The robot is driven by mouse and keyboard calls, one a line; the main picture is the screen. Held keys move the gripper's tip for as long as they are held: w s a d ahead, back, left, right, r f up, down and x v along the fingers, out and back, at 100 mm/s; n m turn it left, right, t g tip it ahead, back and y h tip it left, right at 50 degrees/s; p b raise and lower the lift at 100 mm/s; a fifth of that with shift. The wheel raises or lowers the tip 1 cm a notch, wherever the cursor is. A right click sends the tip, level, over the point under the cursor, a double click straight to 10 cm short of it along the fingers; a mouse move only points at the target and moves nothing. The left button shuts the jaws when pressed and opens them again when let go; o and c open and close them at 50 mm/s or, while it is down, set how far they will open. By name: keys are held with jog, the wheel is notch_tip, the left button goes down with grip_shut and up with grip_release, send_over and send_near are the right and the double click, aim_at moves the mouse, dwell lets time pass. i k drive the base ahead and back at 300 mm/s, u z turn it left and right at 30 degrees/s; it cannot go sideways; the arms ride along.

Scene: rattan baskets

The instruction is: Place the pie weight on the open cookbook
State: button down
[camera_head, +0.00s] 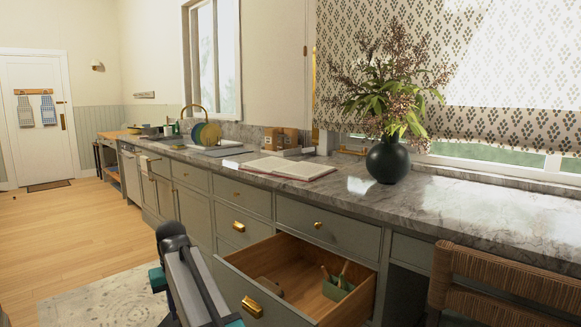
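The open cookbook (287,168) lies flat on the grey marble counter, left of the dark vase. An open drawer (318,301) below the counter holds a small green box (337,288) with light upright items in it. Part of my arm shows at the bottom, left of the drawer; my gripper's fingers are not visible.
A dark round vase (388,160) with tall branches stands right of the book. Wooden blocks (281,138) and colored plates (205,134) stand behind and left. A woven chair (507,281) is at the lower right. The counter (480,208) right of the vase is clear.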

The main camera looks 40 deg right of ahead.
aim_at(303, 168)
jog(key=z, duration=0.35)
jog(key=i, duration=0.65)
jog(key=z, duration=0.4)
jog(key=i, duration=1)
